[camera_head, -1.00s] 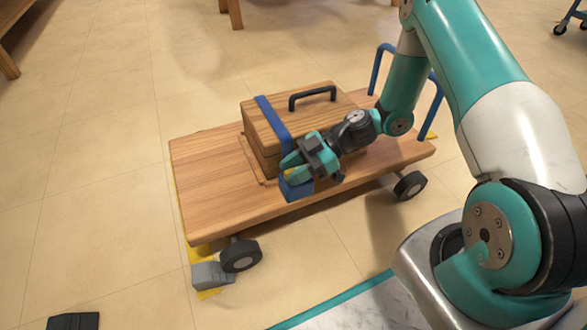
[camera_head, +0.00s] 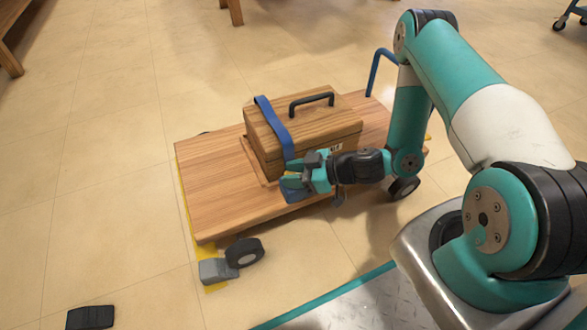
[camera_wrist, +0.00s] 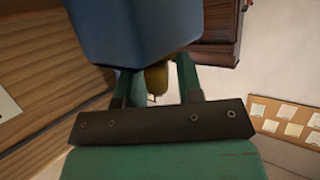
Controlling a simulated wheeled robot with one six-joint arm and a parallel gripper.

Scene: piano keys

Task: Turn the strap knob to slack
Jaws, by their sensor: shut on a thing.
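A blue strap (camera_head: 270,118) runs over a wooden box (camera_head: 318,128) and down its near side to a blue block (camera_head: 296,196) at the cart deck's near edge. My gripper (camera_head: 286,176) is at that block, in front of the box. In the wrist view, the two green fingers (camera_wrist: 160,85) are shut on a small yellowish knob (camera_wrist: 156,78), just below the large blue block (camera_wrist: 135,35). The knob is mostly hidden; its turn position cannot be read. In the head view the fingers hide it.
The box stands on a wooden cart (camera_head: 205,190) with black wheels and a blue handle (camera_head: 376,68). A grey chock (camera_head: 216,270) touches a front wheel (camera_head: 245,252). A black block (camera_head: 90,317) lies on the floor.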

